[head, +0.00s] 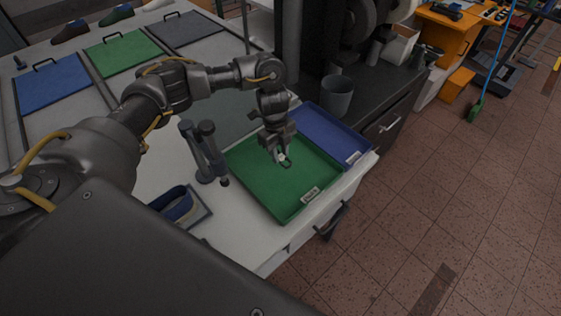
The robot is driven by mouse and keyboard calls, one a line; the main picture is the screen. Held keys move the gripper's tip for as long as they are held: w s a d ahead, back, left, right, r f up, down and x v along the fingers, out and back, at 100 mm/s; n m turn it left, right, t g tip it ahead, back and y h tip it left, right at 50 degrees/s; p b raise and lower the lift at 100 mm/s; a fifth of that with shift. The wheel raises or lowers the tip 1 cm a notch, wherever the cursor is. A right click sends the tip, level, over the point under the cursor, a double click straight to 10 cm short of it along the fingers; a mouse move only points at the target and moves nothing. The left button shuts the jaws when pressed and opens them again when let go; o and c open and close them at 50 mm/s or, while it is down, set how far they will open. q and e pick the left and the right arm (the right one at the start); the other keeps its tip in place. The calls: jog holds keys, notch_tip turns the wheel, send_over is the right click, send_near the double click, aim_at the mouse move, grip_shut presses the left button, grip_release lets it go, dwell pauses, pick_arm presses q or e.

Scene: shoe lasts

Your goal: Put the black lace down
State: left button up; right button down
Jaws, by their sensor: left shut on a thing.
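My left gripper (281,157) points down over the green tray (255,187). It is shut on a small dark looped thing, which I take to be the black lace (288,164). A small white patch shows at the fingertips. The lace is low over the tray floor; I cannot tell whether it touches it. The fingers hide part of it. My right gripper is not in view.
A blue tray (330,133) adjoins the green tray at the right. A dark post stand (203,155) stands close to the green tray's left. A grey cup (337,97) is behind. Blue, green and grey handled panels lie at the back left.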

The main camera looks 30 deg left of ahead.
aim_at(280, 167)
pick_arm(q)
jog(key=shift+f, duration=2.3)
jog(key=shift+f+b, duration=0.2)
jog(key=shift+b, duration=0.1)
jog(key=o, duration=0.9)
jog(key=shift+r, duration=0.1)
jog(key=r, duration=0.4)
jog(key=a+r, duration=0.1)
jog(key=r, duration=0.7)
jog(key=shift+w+a+r, duration=0.1)
jog(key=shift+w+a, duration=0.15)
jog(key=shift+a, duration=0.1)
